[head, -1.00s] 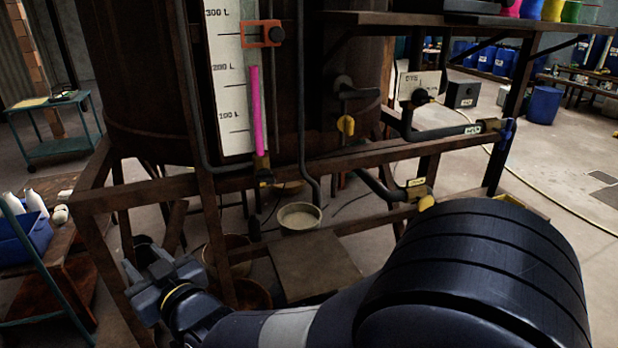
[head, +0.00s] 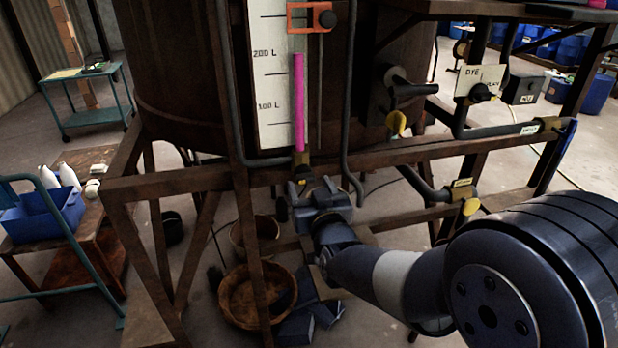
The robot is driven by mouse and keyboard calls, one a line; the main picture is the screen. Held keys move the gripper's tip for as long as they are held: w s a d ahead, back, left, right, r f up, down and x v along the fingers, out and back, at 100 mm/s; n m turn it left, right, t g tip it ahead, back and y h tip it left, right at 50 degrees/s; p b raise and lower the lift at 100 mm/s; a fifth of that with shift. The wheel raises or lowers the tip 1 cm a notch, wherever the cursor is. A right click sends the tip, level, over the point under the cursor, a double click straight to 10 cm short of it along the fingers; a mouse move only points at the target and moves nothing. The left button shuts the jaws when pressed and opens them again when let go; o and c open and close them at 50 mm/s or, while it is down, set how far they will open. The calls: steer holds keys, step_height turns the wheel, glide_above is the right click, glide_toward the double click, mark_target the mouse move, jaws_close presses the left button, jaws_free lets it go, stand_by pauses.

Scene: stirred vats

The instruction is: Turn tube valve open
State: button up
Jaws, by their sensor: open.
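The sight tube (head: 299,100) with its magenta column stands in front of the white litre scale (head: 272,85) on the brown vat. Its level is a little below the 200 L mark. The tube valve (head: 300,160) is a small brass-coloured fitting at the tube's foot, by the frame's crossbar. My gripper (head: 312,186) is open and empty, just below that fitting and the crossbar. It partly hides the valve's lower part, so I cannot tell the handle's position or whether the fingers touch it.
A rusty frame crossbar (head: 400,153) runs past the vat at valve height. Yellow-handled valves, one at the vat outlet (head: 396,123) and one on a lower pipe (head: 470,207), stand to the right. A wooden bowl (head: 255,297) lies on the floor below.

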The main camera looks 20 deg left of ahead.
mark_target(305, 176)
steer(key=shift+x, duration=1.15)
steer(key=c, duration=1)
